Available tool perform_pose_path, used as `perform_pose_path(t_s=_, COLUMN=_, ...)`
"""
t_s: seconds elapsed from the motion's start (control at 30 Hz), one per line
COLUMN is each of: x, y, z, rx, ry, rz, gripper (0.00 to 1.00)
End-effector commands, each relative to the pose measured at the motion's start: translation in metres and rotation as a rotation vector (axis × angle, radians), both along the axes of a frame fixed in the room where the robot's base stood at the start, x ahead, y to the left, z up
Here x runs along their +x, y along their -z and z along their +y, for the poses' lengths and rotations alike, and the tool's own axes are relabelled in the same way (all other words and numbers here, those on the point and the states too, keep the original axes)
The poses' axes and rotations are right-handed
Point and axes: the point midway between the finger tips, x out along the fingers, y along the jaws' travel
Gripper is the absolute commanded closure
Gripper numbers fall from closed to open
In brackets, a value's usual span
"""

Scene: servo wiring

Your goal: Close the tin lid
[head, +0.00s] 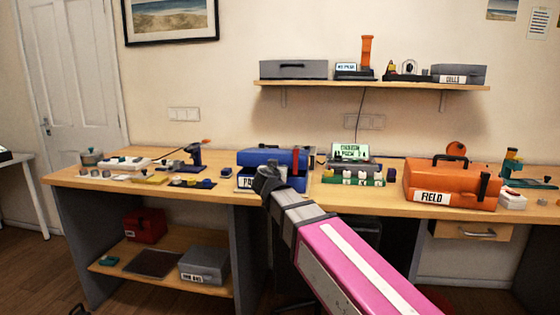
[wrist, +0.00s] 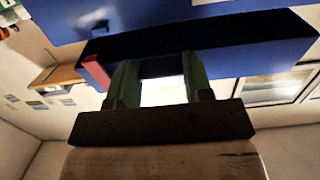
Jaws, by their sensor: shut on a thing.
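The blue tin (head: 290,158), a boxy case with a white label on its front, stands on the workbench left of the middle in the head view. Its blue wall (wrist: 230,45) fills the upper part of the wrist view, with a dark edge and a small red part (wrist: 97,73). My gripper (head: 266,178) is at the tin's front and covers part of it. In the wrist view, the two green fingers of my gripper (wrist: 160,75) stand apart and meet the tin. What lies between the tips is partly hidden. I cannot tell how far the lid is open.
An orange case (head: 450,182) marked FIELD stands to the right on the workbench (head: 350,196). A small rack with a screen (head: 350,152) stands between it and the tin. Small parts and tools lie at left. A wall shelf (head: 370,86) holds boxes above.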

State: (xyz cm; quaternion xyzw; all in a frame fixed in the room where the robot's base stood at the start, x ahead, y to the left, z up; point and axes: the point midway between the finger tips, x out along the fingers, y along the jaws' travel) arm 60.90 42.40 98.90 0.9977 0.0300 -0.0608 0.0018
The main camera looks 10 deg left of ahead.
Motion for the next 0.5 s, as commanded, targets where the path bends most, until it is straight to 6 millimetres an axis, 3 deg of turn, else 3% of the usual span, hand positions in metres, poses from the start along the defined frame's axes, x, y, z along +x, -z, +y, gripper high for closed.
perform_pose_path(t_s=0.2, x=-0.002, y=0.028, z=0.002, rx=0.0, ry=0.003, rz=0.005, gripper=0.96)
perform_pose_path(t_s=0.5, x=-0.001, y=0.044, z=0.002, rx=0.002, ry=0.004, rz=0.006, gripper=0.96)
